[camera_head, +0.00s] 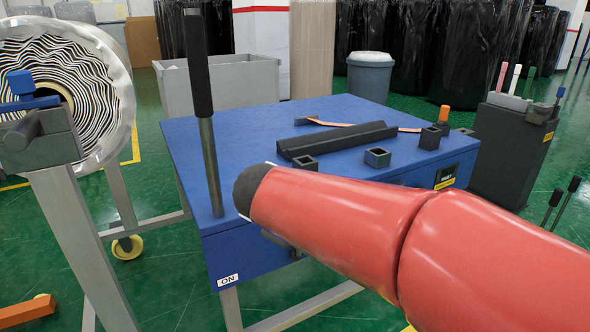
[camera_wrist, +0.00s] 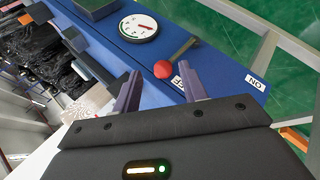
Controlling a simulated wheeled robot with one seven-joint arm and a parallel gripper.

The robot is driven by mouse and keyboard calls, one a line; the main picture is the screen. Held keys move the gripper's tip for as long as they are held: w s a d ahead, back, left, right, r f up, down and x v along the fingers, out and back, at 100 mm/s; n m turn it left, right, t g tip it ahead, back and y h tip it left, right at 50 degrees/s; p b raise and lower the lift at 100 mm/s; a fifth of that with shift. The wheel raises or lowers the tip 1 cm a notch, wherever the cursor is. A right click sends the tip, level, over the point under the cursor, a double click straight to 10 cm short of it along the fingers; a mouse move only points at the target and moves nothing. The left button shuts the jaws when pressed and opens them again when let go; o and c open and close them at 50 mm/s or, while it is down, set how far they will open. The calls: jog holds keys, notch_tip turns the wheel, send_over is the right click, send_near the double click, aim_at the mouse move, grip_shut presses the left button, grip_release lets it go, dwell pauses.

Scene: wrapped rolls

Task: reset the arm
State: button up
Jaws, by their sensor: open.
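My red arm (camera_head: 330,218) reaches across the front of the blue table in the head view, and its gripper end is hidden there. In the wrist view my gripper (camera_wrist: 162,92) is open, its two dark fingers apart with nothing between them. Past the fingers are the side of the blue table (camera_wrist: 225,78), a round white gauge (camera_wrist: 138,28), and a lever with a red knob (camera_wrist: 163,69) beside an OFF label. An ON label (camera_wrist: 256,83) sits further right.
The blue table (camera_head: 190,150) carries a black grooved block (camera_head: 335,141), small square sockets (camera_head: 377,157) and an upright lever with a black grip (camera_head: 200,75). A large wrapped roll (camera_head: 110,75) stands at left. A grey bin (camera_head: 370,78) stands behind.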

jog(key=s+d+m+g, duration=0.2)
jog(key=s+d+m, duration=0.2)
jog(key=s+d, duration=0.5)
jog(key=s+d+f+m+y, duration=0.1)
jog(key=s+d+f+m, duration=0.2)
jog(key=s, duration=0.2)
jog(key=s+d+f+m+g+y, duration=0.1)
jog(key=s+d+f+m+y, duration=0.1)
jog(key=s, duration=0.4)
jog(key=d+f+m, duration=0.1)
jog(key=d+m, duration=0.1)
jog(key=shift+d+m, duration=0.25)
jog(key=shift+m, duration=0.05)
